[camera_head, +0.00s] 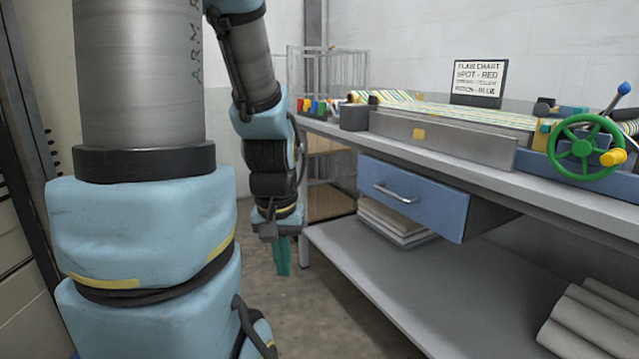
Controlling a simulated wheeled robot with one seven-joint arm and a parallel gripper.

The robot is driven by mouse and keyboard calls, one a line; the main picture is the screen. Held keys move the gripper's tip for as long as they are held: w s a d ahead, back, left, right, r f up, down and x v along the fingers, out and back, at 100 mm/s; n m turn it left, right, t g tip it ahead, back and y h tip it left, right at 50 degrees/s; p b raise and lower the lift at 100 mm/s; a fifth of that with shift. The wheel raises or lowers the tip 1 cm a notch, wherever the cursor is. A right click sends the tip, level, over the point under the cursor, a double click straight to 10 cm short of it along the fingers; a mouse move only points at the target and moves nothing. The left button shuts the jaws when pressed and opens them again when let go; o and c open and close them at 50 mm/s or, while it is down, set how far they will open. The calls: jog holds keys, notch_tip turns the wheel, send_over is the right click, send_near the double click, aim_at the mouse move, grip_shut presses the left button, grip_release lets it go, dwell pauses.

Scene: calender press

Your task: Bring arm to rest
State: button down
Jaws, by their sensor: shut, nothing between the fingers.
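My arm (165,200) fills the left of the head view, with blue joint covers and grey metal tubes. It bends over at the top and hangs down to the left of the workbench. My gripper (283,258) points straight down beyond the near joints, with teal fingers shut and nothing between them. It hangs over the concrete floor, apart from the bench's left end.
The bench (350,137) runs along the right, bearing the press with a green handwheel (586,148). A blue drawer (413,196) sits under its top and appears partly open. Folded cloth (393,222) and grey rolls (592,322) lie on the lower shelf (400,285). A wire rack (340,68) stands behind.

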notch_tip(320, 180, up, 17)
jog(key=p, duration=1.4)
